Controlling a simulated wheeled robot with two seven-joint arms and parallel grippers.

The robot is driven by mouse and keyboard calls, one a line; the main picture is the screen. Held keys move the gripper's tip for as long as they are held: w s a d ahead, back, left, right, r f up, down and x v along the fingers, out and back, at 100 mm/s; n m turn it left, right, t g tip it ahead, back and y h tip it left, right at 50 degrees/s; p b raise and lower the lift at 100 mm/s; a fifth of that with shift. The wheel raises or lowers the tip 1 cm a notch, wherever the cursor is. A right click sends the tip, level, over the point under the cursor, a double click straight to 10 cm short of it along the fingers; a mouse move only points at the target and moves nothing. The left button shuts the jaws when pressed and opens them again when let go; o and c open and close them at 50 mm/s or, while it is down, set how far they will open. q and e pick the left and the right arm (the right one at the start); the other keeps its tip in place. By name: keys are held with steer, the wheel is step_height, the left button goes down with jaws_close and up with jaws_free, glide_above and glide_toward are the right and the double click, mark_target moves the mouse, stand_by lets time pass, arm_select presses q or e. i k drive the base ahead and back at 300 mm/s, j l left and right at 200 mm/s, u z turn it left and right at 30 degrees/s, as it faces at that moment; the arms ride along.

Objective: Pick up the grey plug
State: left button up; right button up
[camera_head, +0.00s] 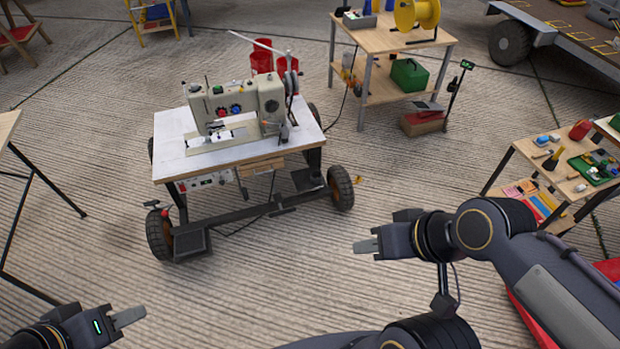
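I cannot make out a grey plug in the head view. A beige sewing machine (240,105) stands on a white-topped wheeled table (180,160) left of centre.
A wooden workbench (385,42) with a yellow reel (416,12) and a green case (409,75) stands at the back. A low shelf (530,150) with small items stands at the right. The ribbed floor (320,280) between my grippers is clear.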

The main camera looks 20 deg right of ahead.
mark_target(285, 134)
steer(key=i+l+u, duration=0.2)
steer(key=i+l, duration=0.3)
steer(key=i+l+u, duration=0.15)
steer(key=i+l, duration=0.45)
steer(key=i+l+u, duration=0.2)
steer(key=i+l, duration=0.3)
steer(key=l, duration=0.15)
